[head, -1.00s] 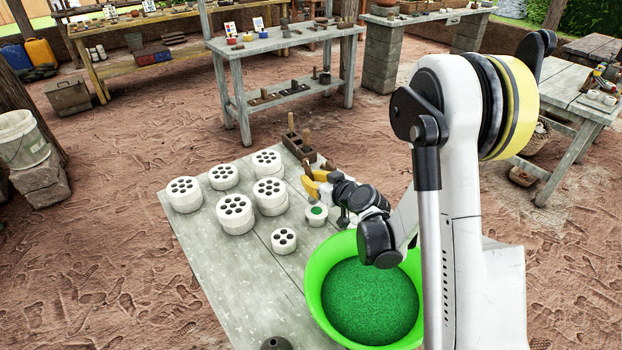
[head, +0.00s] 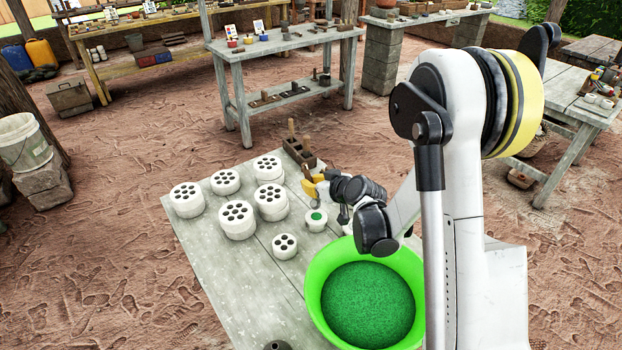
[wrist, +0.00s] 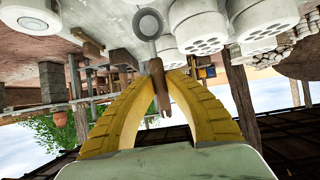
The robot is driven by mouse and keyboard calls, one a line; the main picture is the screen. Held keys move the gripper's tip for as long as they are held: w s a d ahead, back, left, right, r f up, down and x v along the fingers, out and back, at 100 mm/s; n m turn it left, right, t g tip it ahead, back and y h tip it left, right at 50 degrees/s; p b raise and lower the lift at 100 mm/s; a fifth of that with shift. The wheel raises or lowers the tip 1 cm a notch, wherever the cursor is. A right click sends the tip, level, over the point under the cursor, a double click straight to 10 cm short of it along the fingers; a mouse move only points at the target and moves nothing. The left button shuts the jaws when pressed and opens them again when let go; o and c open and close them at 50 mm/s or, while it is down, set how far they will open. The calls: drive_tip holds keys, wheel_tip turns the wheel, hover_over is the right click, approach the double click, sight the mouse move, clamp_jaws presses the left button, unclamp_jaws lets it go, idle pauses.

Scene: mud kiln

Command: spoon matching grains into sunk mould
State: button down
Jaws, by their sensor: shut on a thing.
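My gripper (head: 310,186) is shut on the brown wooden handle (wrist: 158,85) of a spoon. The spoon's round grey bowl (wrist: 148,24) shows at the top of the wrist view; I cannot tell whether it carries grains. In the head view the gripper is over the far right of the grey table, just beyond a small white cup (head: 316,220) with green in it. A large bright green basin (head: 313,292) holds green grains (head: 368,305). Several white round moulds with dark holes stand on the table, including a small one (head: 284,246) and a taller one (head: 237,222). I cannot tell which is sunk.
A brown wooden holder with upright pegs (head: 299,150) stands at the table's back edge, close to the gripper. A dark conical object (head: 277,345) shows at the front. The table's left front (head: 235,290) is bare. Other benches stand behind, across open ground.

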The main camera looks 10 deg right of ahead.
sight(308, 173)
wheel_tip(308, 173, up, 4)
drive_tip(key=g+h+p, duration=0.1)
drive_tip(key=g+p, duration=0.1)
drive_tip(key=p, duration=0.2)
drive_tip(key=g+p, duration=0.3)
drive_tip(key=p, duration=0.1)
drive_tip(key=shift+r+h, duration=0.2)
drive_tip(key=shift+h, duration=0.2)
drive_tip(key=shift+r+g+p, duration=0.3)
drive_tip(key=shift+g+p, duration=0.3)
drive_tip(key=shift+p, duration=0.1)
drive_tip(key=shift+h, duration=0.3)
drive_tip(key=shift+f, duration=0.1)
